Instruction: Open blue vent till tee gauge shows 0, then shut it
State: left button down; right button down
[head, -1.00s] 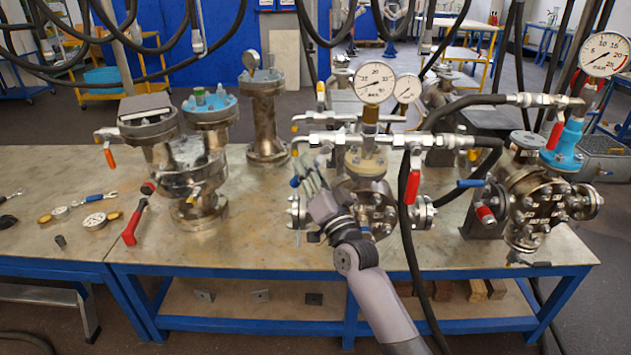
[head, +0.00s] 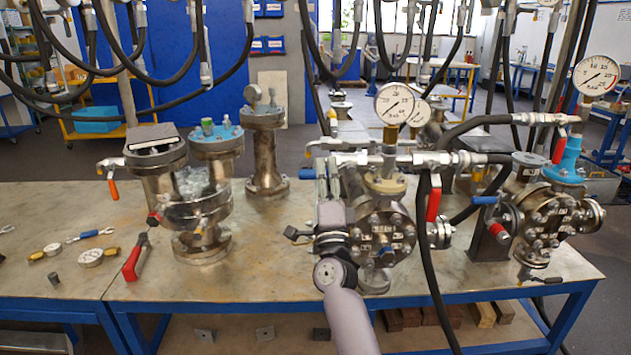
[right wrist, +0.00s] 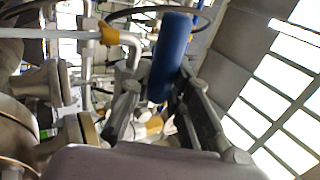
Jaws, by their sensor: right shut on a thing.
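My right gripper (head: 328,168) stands upright at the left side of the middle flanged vessel (head: 384,232). In the right wrist view its fingers (right wrist: 160,85) are shut on the blue vent handle (right wrist: 170,52). A white round gauge (head: 394,104) stands on a brass fitting above the middle vessel's tee piping (head: 375,158). Its needle is too small to read surely. A red lever (head: 433,198) hangs on the right of that piping. My left gripper is not in view.
The right vessel (head: 540,222) has a blue top, its own gauge (head: 597,74) and a blue lever (head: 484,200). Black hoses (head: 430,270) hang before the bench. Other vessels (head: 200,200) and a red-handled tool (head: 135,258) stand or lie left. Bare bench top (head: 265,270) lies between.

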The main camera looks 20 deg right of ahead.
jog(key=shift+r+m+h, duration=0.2)
jog(key=shift+m+h, duration=0.4)
jog(key=shift+m, duration=0.1)
jog(key=c, duration=1.5)
grip_release()
jog(key=shift+o, duration=0.2)
jog(key=v, duration=1.2)
